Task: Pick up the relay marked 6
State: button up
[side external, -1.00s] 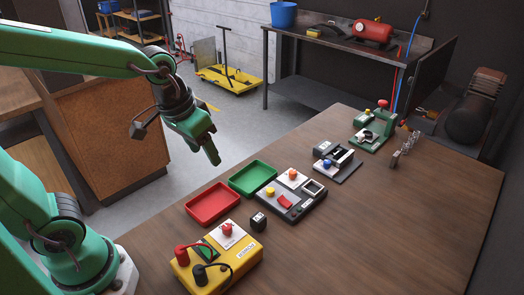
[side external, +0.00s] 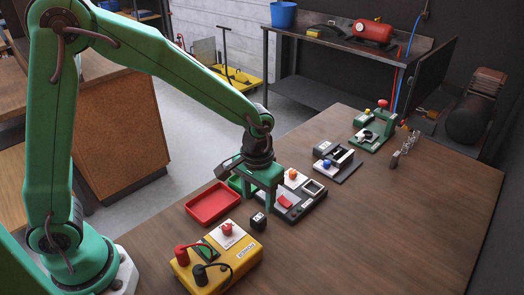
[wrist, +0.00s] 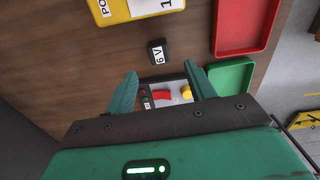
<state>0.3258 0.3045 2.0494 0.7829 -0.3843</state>
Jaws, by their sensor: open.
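The relay marked 6 is a small black block (side external: 258,221) with a white label, standing on the wooden table right of the yellow power box. In the wrist view the relay (wrist: 156,54) shows a "6 V" label and lies just beyond the fingertips, near the middle between them. My green gripper (side external: 258,202) is open and empty, pointing down above the table, close to the relay on its far side in the side view. In the wrist view my gripper (wrist: 158,75) has its fingers spread, with part of the dark button panel showing between them.
The yellow power box (side external: 218,262) with red and black plugs stands in front. A red tray (side external: 212,205) and a green tray (wrist: 230,77) lie beside my gripper. The button panel (side external: 318,206) is close behind it.

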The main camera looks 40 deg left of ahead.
aim_at(258, 217)
jog(key=shift+f, duration=0.25)
jog(key=shift+f, duration=1.2)
jog(key=shift+f, duration=0.1)
jog(key=shift+s+f, duration=0.15)
jog(key=shift+f, duration=2.35)
jog(key=c, duration=1.1)
jog(key=shift+o, duration=0.2)
jog(key=shift+r, duration=0.15)
